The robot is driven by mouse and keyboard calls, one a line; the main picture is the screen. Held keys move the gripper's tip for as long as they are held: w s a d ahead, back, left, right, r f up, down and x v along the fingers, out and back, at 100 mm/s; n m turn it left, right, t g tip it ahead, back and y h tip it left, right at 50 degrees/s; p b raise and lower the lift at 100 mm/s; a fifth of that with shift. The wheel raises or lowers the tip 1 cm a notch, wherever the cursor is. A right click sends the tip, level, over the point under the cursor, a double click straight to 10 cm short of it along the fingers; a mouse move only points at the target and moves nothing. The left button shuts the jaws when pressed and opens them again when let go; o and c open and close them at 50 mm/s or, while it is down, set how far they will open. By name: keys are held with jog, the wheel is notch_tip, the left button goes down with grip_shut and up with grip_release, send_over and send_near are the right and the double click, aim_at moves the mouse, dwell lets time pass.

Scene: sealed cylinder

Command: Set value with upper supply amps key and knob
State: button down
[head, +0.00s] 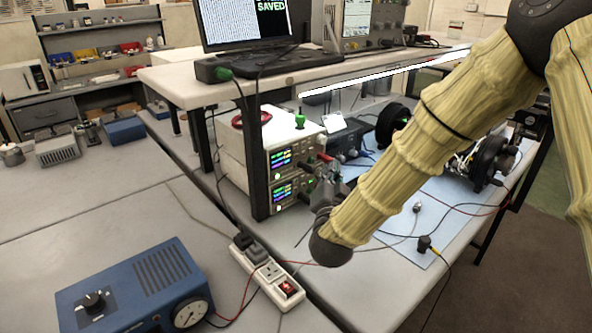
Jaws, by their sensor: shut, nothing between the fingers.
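Two white bench supplies are stacked under the raised shelf. The upper supply (248,143) has a lit display (280,158) with coloured readouts. The lower supply (286,192) has a similar lit display. My gripper (318,178) is shut and empty, close in front of the right part of the supplies' front panels. My gripper and wrist hide much of the keys and knobs there. I cannot tell whether the fingertips touch the panel. The amps key and the digits are too small to make out.
A dark shelf post (257,160) stands close left of the displays. A power strip (268,275) and a blue box with a dial (135,290) are at the front left. Cables cross the blue mat (440,215).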

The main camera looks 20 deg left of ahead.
aim_at(295, 156)
jog(key=shift+f, duration=0.2)
dwell(0.3)
jog(key=w+a, duration=0.4)
jog(key=a, duration=0.3)
jog(key=shift+w+a, duration=0.2)
jog(key=shift+w, duration=0.2)
jog(key=shift+w+a, duration=0.15)
jog(key=shift+a, duration=0.05)
dwell(1.4)
jog(key=shift+w+a, duration=0.1)
jog(key=shift+a, duration=0.05)
jog(key=shift+w+a, duration=0.2)
jog(key=shift+a, duration=0.1)
dwell(0.9)
jog(key=shift+d, duration=0.1)
dwell(0.4)
jog(key=shift+s+d+b, duration=0.35)
jog(key=shift+s+d, duration=0.1)
jog(key=shift+d, duration=0.1)
